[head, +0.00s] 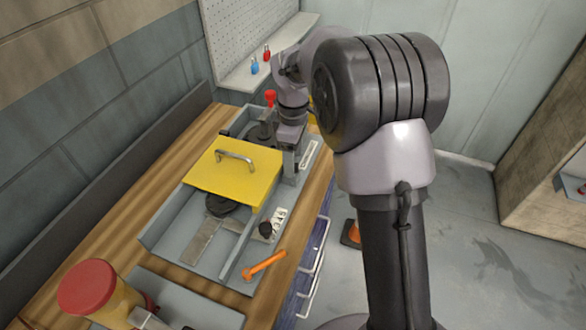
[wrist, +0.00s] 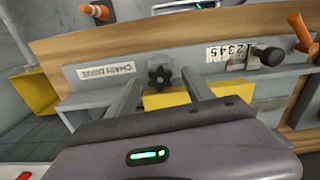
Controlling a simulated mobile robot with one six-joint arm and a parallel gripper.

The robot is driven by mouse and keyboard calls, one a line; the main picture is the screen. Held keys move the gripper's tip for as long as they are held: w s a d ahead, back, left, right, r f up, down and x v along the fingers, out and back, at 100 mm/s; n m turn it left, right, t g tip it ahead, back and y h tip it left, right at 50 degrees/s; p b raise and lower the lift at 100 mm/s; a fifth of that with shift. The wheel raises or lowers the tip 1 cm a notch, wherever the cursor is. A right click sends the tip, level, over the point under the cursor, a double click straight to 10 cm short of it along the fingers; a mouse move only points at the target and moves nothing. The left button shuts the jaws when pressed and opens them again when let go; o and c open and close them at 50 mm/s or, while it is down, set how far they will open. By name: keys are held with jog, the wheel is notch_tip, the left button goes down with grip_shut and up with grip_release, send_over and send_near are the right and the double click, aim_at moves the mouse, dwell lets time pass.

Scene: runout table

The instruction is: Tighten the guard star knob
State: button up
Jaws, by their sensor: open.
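The guard star knob (wrist: 159,77) is black and lobed. It shows in the wrist view on the grey side rail, just right of the CHAIN DRIVE label (wrist: 107,70). My gripper (wrist: 160,73) is open, with one finger on each side of the knob and a visible gap to each. I cannot tell how deep the fingers reach. In the head view my gripper (head: 290,170) points down at the right edge of the yellow guard (head: 228,178), which has a metal handle and lies over the grey frame. The star knob is hidden there behind my gripper.
A round black knob (head: 265,228) sits by a number scale (head: 279,220) on the rail. An orange lever (head: 264,265) sticks out nearer the front. A red-lidded container (head: 88,288) stands at front left. A cone (head: 350,233) is on the floor.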

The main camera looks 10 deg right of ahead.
jog(key=shift+f, duration=0.95)
grip_shut()
jog(key=shift+r, duration=0.1)
jog(key=shift+r+m+p, duration=0.1)
jog(key=shift+m+p, duration=0.55)
jog(key=shift+m, duration=0.45)
jog(key=shift+a+m+p, duration=0.1)
jog(key=shift+m+p, duration=0.6)
jog(key=shift+m, duration=1.3)
